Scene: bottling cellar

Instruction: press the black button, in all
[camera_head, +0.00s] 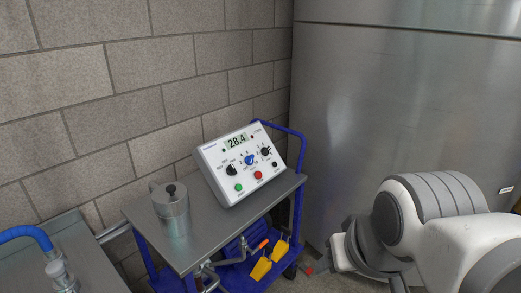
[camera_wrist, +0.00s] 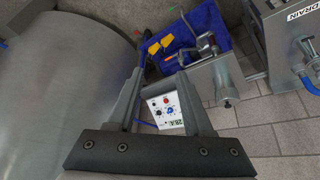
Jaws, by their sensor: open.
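A white control box (camera_head: 213,163) with a sloped face sits on a metal-topped cart. Its display reads 28.4. Below the display are two black knobs and a blue knob, then a row of buttons: green (camera_head: 239,187), red (camera_head: 258,175) and black (camera_head: 274,165). The black button is at the right end of the row. My gripper (camera_wrist: 160,72) is open and empty, apart from the box.
The cart (camera_head: 140,213) has a blue frame and handle. A metal canister (camera_head: 172,215) stands left of the box. Yellow-handled tools (camera_head: 261,269) lie on the lower shelf. A large steel tank (camera_head: 385,110) stands right; a block wall (camera_head: 150,70) is behind.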

